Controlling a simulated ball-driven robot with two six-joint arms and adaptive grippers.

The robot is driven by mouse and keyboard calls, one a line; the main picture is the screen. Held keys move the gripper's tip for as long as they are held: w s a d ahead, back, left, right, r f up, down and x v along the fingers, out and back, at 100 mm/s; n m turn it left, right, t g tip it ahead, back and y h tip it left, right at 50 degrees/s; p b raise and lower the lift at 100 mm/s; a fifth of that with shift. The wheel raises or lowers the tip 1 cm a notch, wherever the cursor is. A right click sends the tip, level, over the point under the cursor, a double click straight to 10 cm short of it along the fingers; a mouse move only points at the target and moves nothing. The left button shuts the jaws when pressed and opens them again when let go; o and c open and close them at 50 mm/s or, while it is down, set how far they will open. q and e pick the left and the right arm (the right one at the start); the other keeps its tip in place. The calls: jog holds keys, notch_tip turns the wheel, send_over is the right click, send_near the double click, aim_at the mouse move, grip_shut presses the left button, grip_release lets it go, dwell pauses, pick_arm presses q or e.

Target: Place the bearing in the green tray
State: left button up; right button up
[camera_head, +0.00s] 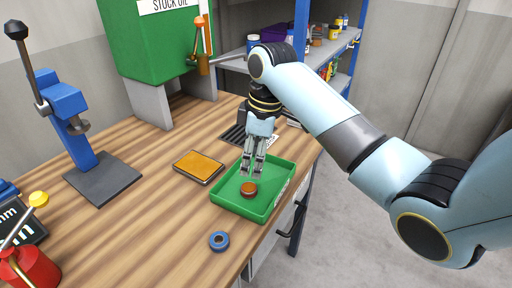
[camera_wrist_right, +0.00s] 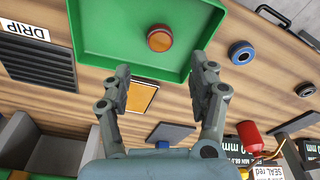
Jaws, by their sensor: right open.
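The green tray (camera_head: 268,203) lies near the right edge of the wooden bench. A round orange-brown piece (camera_head: 248,189) sits inside it; it also shows in the right wrist view (camera_wrist_right: 160,39). A blue ring with a dark centre (camera_head: 219,241) lies flat on the bench, outside the tray at its near-left side; it also shows in the right wrist view (camera_wrist_right: 241,53). I cannot tell for certain which of the two is the bearing. My right gripper (camera_head: 252,172) is open and empty, pointing down over the tray, above the orange-brown piece. My left gripper is not in view.
An orange-topped pad (camera_head: 198,166) lies left of the tray. A blue lever press (camera_head: 78,130) and a red can (camera_head: 32,268) stand at the left, a green stock oil tank (camera_head: 150,45) behind.

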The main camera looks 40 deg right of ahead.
jog(key=shift+s+d+r, duration=0.15)
jog(key=shift+r, duration=1.35)
jog(key=shift+s+f, duration=0.1)
jog(key=s+a+m+t+h, duration=0.2)
jog(key=s+m, duration=0.6)
jog(key=s, duration=1.6)
notch_tip(320, 180, down, 36)
jog(key=s+d+g+b, duration=0.1)
jog(key=d+b, duration=0.2)
jog(key=b, duration=0.7)
jog(key=s+f+b, duration=0.4)
jog(key=s+f, duration=0.5)
jog(key=f, duration=0.3)
jog(key=s+f+g+b, duration=0.1)
jog(key=s+f+b, duration=0.3)
jog(key=s+f, duration=0.6)
notch_tip(320, 180, down, 3)
jog(key=shift+d+r+m, duration=0.15)
jog(key=shift+d+m, duration=0.15)
jog(key=shift+d, duration=0.05)
